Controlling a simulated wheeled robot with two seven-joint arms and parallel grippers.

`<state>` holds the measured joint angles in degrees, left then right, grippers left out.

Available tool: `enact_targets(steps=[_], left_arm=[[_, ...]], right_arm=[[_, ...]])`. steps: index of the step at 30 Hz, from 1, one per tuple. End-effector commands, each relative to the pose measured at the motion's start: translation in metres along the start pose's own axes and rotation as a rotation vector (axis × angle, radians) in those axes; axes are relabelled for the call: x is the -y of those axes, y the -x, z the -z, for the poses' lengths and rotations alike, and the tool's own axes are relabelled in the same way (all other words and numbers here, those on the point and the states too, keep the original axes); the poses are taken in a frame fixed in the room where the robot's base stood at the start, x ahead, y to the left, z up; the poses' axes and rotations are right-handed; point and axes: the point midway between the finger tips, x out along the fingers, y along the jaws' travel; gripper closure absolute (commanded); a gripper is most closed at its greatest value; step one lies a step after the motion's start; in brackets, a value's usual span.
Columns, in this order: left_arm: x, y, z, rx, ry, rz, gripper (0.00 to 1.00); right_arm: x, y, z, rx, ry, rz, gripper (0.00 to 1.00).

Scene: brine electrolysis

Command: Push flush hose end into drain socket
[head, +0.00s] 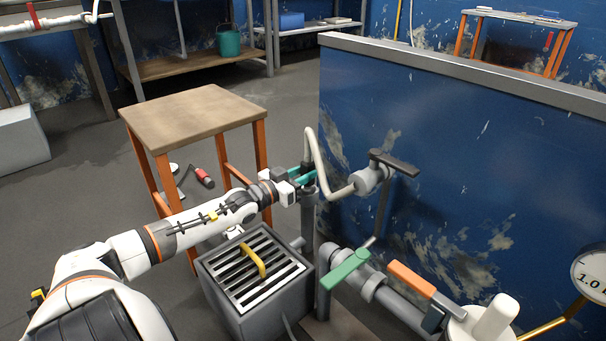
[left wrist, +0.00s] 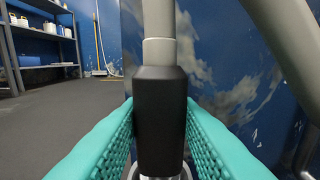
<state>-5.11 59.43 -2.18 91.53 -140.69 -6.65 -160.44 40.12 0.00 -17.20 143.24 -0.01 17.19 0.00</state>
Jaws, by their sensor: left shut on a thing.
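The pale flush hose (head: 314,150) loops from a grey valve fitting (head: 368,180) on the blue wall over to my left gripper (head: 302,174). In the left wrist view, the hose (left wrist: 158,22) runs down into a black hose end (left wrist: 160,108). My left gripper's teal fingers (left wrist: 160,140) are shut on this black hose end, which stands upright between them. The drain socket appears to be the top of the grey standpipe (head: 309,212) directly under the gripper. A pale ring (left wrist: 160,176) shows at the hose end's bottom; whether it is seated there I cannot tell. My right gripper is out of view.
A grey box with a slotted top and yellow handle (head: 254,262) stands below my left arm. Green-handled (head: 346,268) and orange-handled (head: 411,278) valves sit right of the standpipe, with a gauge (head: 590,276) beyond. A wooden stool (head: 190,115) stands behind.

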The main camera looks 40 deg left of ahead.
Motion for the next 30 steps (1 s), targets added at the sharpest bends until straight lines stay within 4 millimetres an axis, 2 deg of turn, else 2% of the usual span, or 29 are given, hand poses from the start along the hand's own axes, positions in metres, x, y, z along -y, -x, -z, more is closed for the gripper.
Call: enact_targets(steps=[7, 27, 28, 30], left_arm=[[0.0, -0.0001, 0.0065, 0.001, 0.0, 0.0, 0.96], [0.0, 0.0003, 0.0075, -0.002, 0.001, 0.0, 0.96], [0.0, 0.0003, 0.0075, -0.002, 0.001, 0.0, 0.68], [0.0, 0.0003, 0.0076, -0.002, 0.0, 0.0, 0.57]], right_arm=[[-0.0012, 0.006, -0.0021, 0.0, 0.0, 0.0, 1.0], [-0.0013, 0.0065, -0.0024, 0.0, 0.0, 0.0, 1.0], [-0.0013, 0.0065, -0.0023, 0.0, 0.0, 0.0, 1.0], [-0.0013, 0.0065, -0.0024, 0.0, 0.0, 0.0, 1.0]])
